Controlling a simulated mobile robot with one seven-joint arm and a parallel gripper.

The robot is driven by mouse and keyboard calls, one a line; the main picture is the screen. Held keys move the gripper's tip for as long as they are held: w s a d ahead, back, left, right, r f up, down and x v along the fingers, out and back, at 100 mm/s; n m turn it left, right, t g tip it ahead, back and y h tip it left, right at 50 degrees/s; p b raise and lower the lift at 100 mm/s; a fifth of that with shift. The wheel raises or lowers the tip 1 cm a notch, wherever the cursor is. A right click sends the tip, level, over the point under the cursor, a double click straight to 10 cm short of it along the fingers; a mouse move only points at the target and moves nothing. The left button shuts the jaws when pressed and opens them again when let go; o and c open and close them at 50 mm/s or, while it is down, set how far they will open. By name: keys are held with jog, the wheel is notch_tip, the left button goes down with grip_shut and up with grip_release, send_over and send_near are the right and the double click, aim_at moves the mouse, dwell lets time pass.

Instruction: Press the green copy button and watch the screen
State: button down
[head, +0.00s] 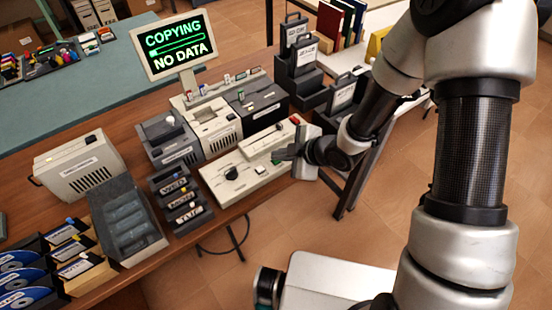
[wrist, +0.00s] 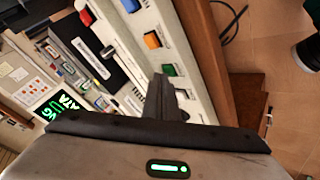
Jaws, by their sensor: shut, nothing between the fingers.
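The screen (head: 175,45) on a post at the back of the bench reads "COPYING" and "NO DATA" in green, with a mostly empty bar between the lines. The cream control panel (head: 250,178) lies on the bench in front of the devices. The green button (wrist: 169,70) is on the panel in the wrist view, close beside the fingertips. My gripper (head: 277,155) is shut and empty, low over the right part of the panel. Its dark fingers (wrist: 161,84) also show in the wrist view. I cannot tell whether the fingertips touch the button.
Open floor lies to the right.

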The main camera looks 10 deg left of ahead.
jog(key=shift+r+p, duration=0.45)
jog(key=shift+r, duration=0.25)
jog(key=shift+r, duration=0.1)
jog(key=shift+r+p, duration=1.85)
jog(key=shift+r, duration=0.55)
jog(key=shift+r, duration=0.1)
